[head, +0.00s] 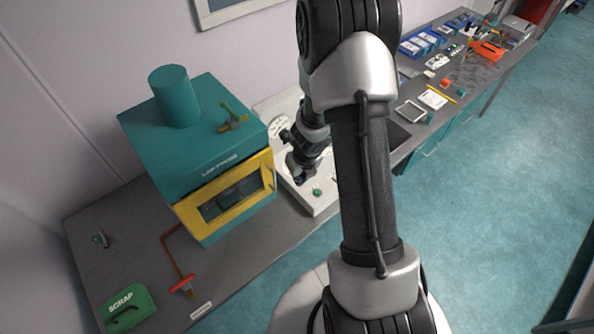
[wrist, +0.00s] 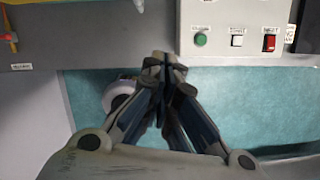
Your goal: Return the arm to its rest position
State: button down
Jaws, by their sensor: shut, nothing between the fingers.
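My arm rises through the middle of the head view, its upper links large in front of the camera. My gripper (head: 299,176) hangs in front of the white instrument to the right of the teal lab press. In the wrist view my gripper (wrist: 163,62) is shut with its fingertips together and nothing between them. The fingertips are beside a white control panel (wrist: 233,14) with a green button (wrist: 200,39), a white switch (wrist: 237,41) and a red switch (wrist: 269,42). I cannot tell the exact gap to the panel.
The teal lab press (head: 190,150) with a yellow-framed door (head: 229,196) stands close on the left. A green SCRAP box (head: 127,308) and a red-handled valve (head: 183,286) are at the front left. Several small items lie on the far bench. The teal floor (head: 480,180) on the right is clear.

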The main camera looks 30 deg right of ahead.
jog(key=w+d+r+m+t+h+b, duration=0.25)
jog(key=w+r+m+b, duration=0.2)
jog(key=m+b, duration=0.4)
jog(key=s+r+m+h+b, duration=0.3)
jog(key=s+r+m+b, duration=0.25)
jog(key=m+b, duration=0.4)
jog(key=s+a+f+m+y+b, duration=0.2)
jog(key=s+a+f+m+b, duration=0.3)
jog(key=s, duration=0.5)
jog(key=s+a+f+m+y+b, duration=0.3)
jog(key=s+a+m+b, duration=0.6)
jog(key=m, duration=0.3)
jog(key=shift+s+a+f+g+y, duration=0.35)
jog(key=shift+s+a+f, duration=0.3)
jog(key=shift+a+f, duration=0.25)
jog(key=c, duration=2.3)
grip_release()
jog(key=shift+d, duration=0.1)
